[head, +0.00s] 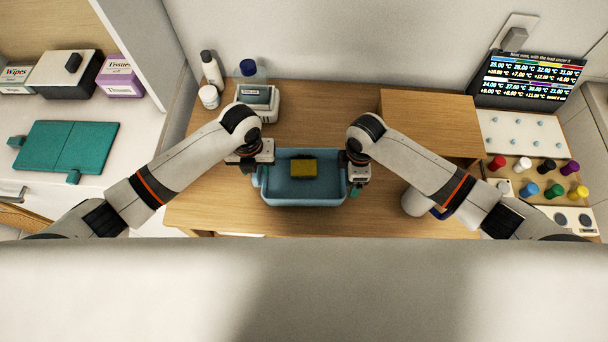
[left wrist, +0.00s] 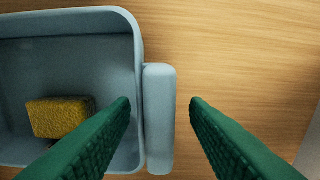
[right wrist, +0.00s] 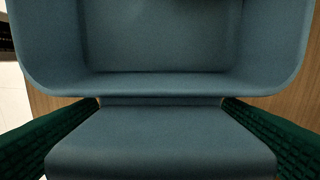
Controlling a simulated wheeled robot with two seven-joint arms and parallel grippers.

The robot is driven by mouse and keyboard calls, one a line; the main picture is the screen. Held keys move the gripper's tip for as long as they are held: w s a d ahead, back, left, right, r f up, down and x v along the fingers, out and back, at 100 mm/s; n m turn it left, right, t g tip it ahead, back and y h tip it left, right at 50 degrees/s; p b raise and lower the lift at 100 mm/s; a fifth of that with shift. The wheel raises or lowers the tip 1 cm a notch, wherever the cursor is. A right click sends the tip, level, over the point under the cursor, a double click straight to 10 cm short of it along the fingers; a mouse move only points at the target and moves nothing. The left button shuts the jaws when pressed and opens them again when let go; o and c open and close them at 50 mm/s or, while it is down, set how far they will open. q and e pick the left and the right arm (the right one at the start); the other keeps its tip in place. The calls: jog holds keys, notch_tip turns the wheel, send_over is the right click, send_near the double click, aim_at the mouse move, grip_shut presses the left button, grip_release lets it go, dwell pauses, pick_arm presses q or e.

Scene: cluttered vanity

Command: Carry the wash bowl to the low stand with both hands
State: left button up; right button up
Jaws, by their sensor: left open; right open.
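The wash bowl (head: 305,200) is a blue-grey rectangular basin on the wooden counter, with a yellow sponge (head: 303,169) inside. My left gripper (head: 254,172) is at its left end. In the left wrist view the open green fingers (left wrist: 160,102) lie either side of the bowl's end handle (left wrist: 159,125), with a gap on the right. My right gripper (head: 356,182) is at the right end. In the right wrist view its open fingers (right wrist: 160,104) flank the other handle (right wrist: 160,145). A low wooden stand (head: 430,112) is right of the bowl, farther back.
Behind the bowl's left end are a grey device (head: 258,103), a white bottle (head: 211,70) and a jar (head: 208,97). A white round container (head: 415,203) stands right of the bowl. Coloured knobs (head: 552,190) and a display (head: 528,80) are at the far right. The stand's top looks clear.

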pick_arm(q)
jog(key=shift+c, duration=0.2)
pick_arm(e)
jog(key=shift+c, duration=0.2)
pick_arm(q)
grip_shut()
pick_arm(e)
jog(key=c, duration=1.4)
jog(key=shift+o, duration=0.2)
pick_arm(q)
jog(key=shift+r, duration=0.1)
pick_arm(e)
jog(key=shift+r, duration=0.1)
